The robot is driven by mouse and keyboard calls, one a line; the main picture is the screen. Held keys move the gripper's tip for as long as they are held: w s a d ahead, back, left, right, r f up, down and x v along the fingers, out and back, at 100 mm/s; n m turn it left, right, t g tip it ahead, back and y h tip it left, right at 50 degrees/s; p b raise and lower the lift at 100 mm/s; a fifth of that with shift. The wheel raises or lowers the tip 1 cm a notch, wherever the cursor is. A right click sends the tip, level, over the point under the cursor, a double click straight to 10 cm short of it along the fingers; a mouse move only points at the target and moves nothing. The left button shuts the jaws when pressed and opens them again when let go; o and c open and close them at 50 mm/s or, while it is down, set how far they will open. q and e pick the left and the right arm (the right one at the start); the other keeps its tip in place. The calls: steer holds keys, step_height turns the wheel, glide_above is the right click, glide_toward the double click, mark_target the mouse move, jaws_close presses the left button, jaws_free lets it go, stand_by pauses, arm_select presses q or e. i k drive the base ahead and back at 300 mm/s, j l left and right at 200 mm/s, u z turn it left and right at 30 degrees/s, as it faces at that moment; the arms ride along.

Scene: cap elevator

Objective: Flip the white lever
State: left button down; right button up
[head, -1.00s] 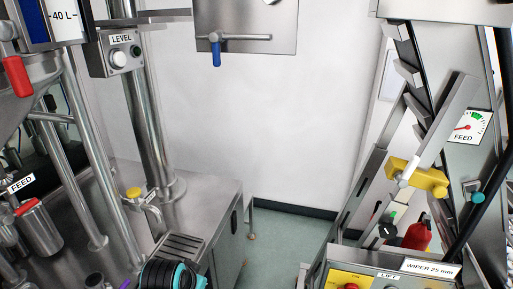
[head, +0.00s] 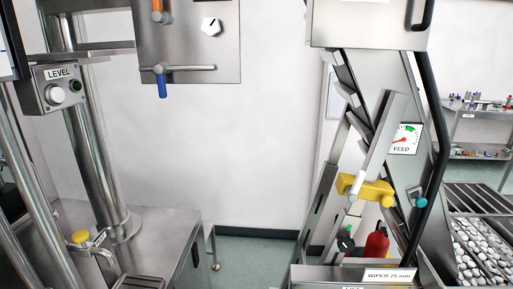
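A short white lever (head: 356,187) slants at the yellow block (head: 372,192) on the inclined steel elevator frame, right of centre in the head view. Its upper end leans right, toward the grey slanted bar. Neither of my grippers is in the head view, so nothing of mine is seen near the lever.
A FEED gauge (head: 404,139) and a teal knob (head: 421,202) are right of the lever. A red bottle (head: 376,244) and the WIPER 25 mm panel (head: 389,275) are below. A blue-handled valve (head: 162,84) hangs upper left. A steel bench (head: 165,240) is left.

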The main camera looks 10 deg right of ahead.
mark_target(352, 193)
steer(key=z, duration=0.35)
steer(key=l+z, duration=0.15)
steer(key=z, duration=0.15)
steer(key=l+z, duration=0.1)
steer(key=z, duration=0.25)
